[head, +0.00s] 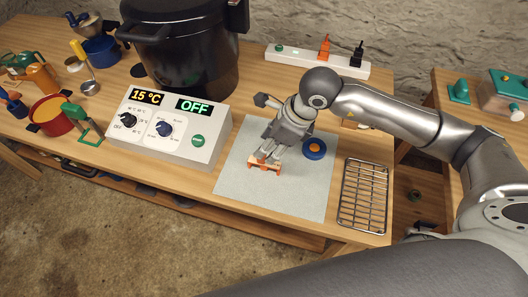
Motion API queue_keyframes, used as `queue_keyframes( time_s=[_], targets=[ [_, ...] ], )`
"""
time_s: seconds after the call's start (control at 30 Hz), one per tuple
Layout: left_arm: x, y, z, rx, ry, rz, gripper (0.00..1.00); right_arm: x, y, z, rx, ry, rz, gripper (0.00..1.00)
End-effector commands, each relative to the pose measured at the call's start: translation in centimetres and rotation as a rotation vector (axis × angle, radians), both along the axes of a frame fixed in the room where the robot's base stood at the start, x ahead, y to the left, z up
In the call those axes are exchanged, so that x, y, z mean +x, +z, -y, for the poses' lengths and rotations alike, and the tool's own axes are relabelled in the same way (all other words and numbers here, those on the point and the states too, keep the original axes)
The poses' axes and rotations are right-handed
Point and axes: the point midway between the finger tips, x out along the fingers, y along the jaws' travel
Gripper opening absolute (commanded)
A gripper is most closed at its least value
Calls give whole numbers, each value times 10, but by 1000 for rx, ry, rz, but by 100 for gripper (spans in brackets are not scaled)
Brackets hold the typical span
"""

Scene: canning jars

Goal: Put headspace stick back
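My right gripper (268,157) points down over the grey mat (235,181), its fingertips at a small orange piece (264,167) near the mat's left front. The fingertips look close together and touch or nearly touch this piece; whether they are closed on it is too small to tell. I cannot make out for sure which thing is the headspace stick; the orange piece may be it or its holder. My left gripper is not in view.
A blue disc with an orange centre (314,149) lies right of the gripper. A wire rack (363,195) lies at the right. The control box (170,131) and black pot (187,57) stand left. A power strip (296,56) is behind. The mat's front is clear.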

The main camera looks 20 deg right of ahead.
Motion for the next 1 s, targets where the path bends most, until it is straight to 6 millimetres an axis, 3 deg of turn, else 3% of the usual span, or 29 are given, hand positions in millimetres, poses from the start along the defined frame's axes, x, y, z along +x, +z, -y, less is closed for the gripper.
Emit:
queue_keyframes(
  time_s=[0.2,0.4,1.0],
  targets=[
    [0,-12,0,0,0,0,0,-9,40,15,-1,0,3,42],
    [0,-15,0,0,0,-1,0,-14,61,21,-1,0,0,42],
    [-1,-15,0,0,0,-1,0,-16,65,22,0,0,-1,42]
  ],
)
